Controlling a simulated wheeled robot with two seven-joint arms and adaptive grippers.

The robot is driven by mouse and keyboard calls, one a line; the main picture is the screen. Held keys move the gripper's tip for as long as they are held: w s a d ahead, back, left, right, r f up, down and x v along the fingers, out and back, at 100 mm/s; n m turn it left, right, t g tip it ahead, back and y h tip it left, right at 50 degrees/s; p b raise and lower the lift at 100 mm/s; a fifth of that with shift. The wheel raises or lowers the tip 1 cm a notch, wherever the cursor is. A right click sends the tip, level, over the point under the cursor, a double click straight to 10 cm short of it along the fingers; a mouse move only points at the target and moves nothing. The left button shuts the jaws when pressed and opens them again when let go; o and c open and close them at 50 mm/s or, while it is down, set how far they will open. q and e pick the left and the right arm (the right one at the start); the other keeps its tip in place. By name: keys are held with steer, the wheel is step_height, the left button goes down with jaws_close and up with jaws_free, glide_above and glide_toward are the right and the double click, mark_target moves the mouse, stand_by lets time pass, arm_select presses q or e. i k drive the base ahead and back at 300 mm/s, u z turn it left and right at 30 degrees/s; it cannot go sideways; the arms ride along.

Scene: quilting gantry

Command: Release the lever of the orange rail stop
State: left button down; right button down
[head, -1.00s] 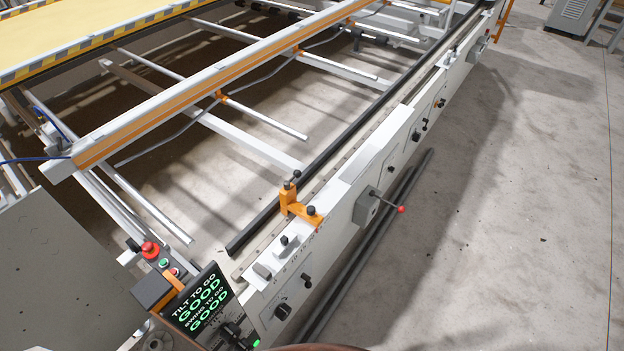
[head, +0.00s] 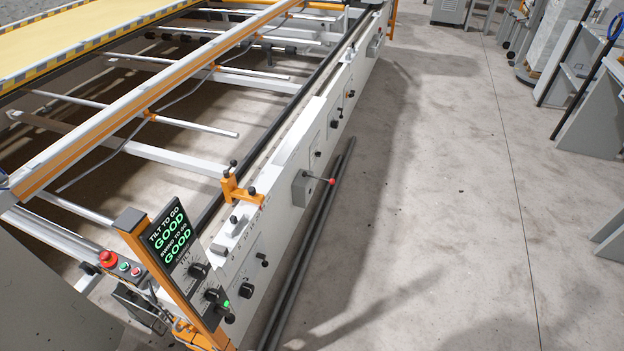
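The orange rail stop (head: 236,190) sits on the white front rail (head: 283,160) of the gantry, near its close end. It has an upright orange block with a black knob on top and a lower foot with another black knob. Which of these parts is the lever I cannot tell at this size. A grey box with a red-tipped handle (head: 332,181) is on the rail's side face, right of the stop. Neither of my grippers shows in the head view.
A display panel reading GOOD twice (head: 173,235) stands on an orange post in front. A red button (head: 106,257) is left of it. Dark bars (head: 310,250) lie along the rail's base. The concrete floor (head: 430,210) to the right is clear; grey stands (head: 600,110) are at far right.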

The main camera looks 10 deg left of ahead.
mark_target(233, 162)
steer(key=z, duration=0.45)
steer(key=k, duration=0.65)
steer(key=z, duration=0.35)
steer(key=i, duration=1.05)
steer(key=u, duration=0.85)
steer(key=i, duration=1.1)
steer(key=u, duration=1.65)
steer(key=i, duration=0.4)
steer(key=u, duration=0.3)
